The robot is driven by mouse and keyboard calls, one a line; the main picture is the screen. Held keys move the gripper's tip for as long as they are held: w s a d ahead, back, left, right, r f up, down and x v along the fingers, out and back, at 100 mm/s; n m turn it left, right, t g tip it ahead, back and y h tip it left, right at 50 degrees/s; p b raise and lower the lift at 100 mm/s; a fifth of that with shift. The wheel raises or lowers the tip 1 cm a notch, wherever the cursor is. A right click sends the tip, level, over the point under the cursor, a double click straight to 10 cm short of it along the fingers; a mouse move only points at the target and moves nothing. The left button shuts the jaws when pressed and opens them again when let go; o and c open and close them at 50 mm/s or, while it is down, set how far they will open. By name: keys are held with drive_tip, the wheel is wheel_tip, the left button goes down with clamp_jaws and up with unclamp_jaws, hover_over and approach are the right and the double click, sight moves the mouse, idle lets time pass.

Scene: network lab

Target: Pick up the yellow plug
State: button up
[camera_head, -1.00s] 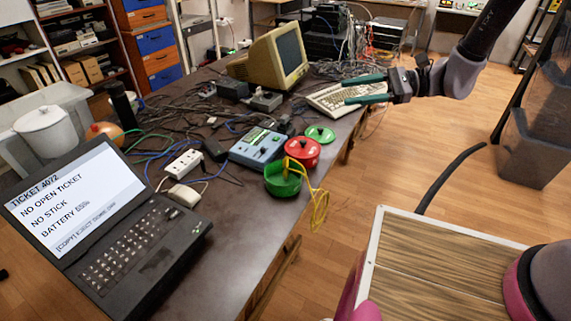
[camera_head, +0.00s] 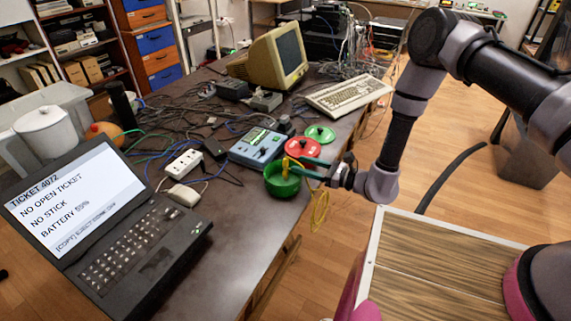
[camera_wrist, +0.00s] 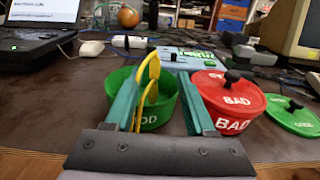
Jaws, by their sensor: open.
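The yellow plug (camera_wrist: 153,68) and its looped yellow cable (camera_wrist: 138,112) stand up out of an open green tin (camera_wrist: 153,119), whose label is partly hidden. My gripper (camera_wrist: 160,80) is open, its two teal fingers reaching over the tin's near rim. In the wrist view the plug shows between the fingers, a little nearer the left one; I cannot tell whether either touches it. In the head view my gripper (camera_head: 303,168) is at the green tin (camera_head: 281,183) from the right. The fingers partly cover the plug there, and yellow cable hangs over the table edge.
A red tin (camera_wrist: 228,100) marked BAD, lid on, stands close to the right finger. A green lid (camera_wrist: 292,112) lies beyond it. A blue-grey device (camera_head: 257,147) stands behind, a white power strip (camera_head: 183,163) and laptop (camera_head: 115,215) to the left.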

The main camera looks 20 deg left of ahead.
sight(285, 166)
drive_tip(key=shift+s+a+f, duration=0.1)
drive_tip(key=shift+a+f, duration=0.05)
drive_tip(key=shift+a, duration=3)
clamp_jaws()
